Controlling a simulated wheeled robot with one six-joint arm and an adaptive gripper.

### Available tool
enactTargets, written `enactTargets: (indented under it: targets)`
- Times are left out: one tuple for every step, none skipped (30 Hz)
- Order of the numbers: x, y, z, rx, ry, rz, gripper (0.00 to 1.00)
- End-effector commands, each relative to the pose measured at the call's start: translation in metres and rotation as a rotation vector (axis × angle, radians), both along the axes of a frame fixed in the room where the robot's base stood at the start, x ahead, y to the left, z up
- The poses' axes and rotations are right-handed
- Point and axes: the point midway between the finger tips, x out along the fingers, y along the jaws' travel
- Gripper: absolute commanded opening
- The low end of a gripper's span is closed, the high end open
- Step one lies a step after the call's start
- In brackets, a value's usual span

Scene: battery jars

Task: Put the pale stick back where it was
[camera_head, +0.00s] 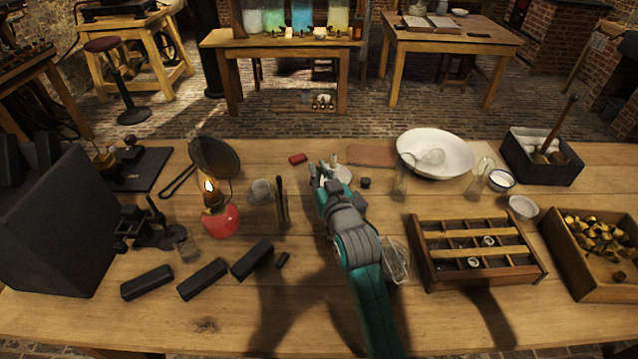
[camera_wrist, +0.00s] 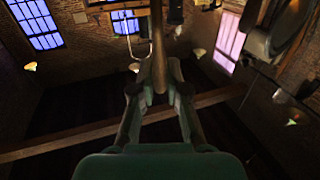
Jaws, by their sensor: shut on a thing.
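My gripper (camera_head: 324,174) is above the middle of the table, its fingers near a small white dish (camera_head: 342,178). In the wrist view, my gripper (camera_wrist: 159,85) is shut on a slim stick (camera_wrist: 158,45) that runs out beyond the fingertips; in this dim light it looks brownish. In the head view the stick is too small to tell clearly from the fingers. Thin dark sticks (camera_head: 281,190) stand upright left of my gripper, beside a small glass vessel (camera_head: 261,190). Whether the held stick touches anything is hidden.
A white basin (camera_head: 434,153), glass vessels and a divided wooden tray (camera_head: 431,269) stand to the right. A glass dish (camera_head: 397,262) is close to my arm. The front table strip is mostly clear.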

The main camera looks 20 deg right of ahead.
Motion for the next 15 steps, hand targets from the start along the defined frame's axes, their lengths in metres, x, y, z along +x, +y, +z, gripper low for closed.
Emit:
enactTargets:
  targets:
    - [0.000, 0.000, -0.002, 0.000, 0.001, 0.000, 0.00]
    - [0.000, 0.000, -0.004, 0.000, 0.001, 0.000, 0.00]
    - [0.000, 0.000, -0.006, 0.000, 0.002, 0.000, 0.00]
    - [0.000, 0.000, -0.009, 0.000, 0.003, 0.000, 0.00]
    - [0.000, 0.000, -0.013, 0.000, 0.003, 0.000, 0.00]
    - [0.000, 0.000, -0.018, 0.000, 0.003, 0.000, 0.00]
    - [0.000, 0.000, -0.022, 0.000, 0.004, 0.000, 0.00]
    - [0.000, 0.000, -0.027, 0.000, 0.004, 0.000, 0.00]
    - [0.000, 0.000, -0.032, 0.000, 0.004, 0.000, 0.00]
    - [0.000, 0.000, -0.036, 0.000, 0.004, 0.000, 0.00]
    - [0.000, 0.000, -0.038, 0.000, 0.002, 0.000, 0.00]
    - [0.000, 0.000, -0.040, 0.000, 0.001, 0.000, 0.00]
    - [0.000, 0.000, -0.041, 0.000, 0.001, 0.000, 0.00]
    - [0.000, 0.000, -0.041, 0.000, 0.000, 0.000, 0.00]
    - [0.000, 0.000, -0.040, 0.000, 0.000, 0.000, 0.00]
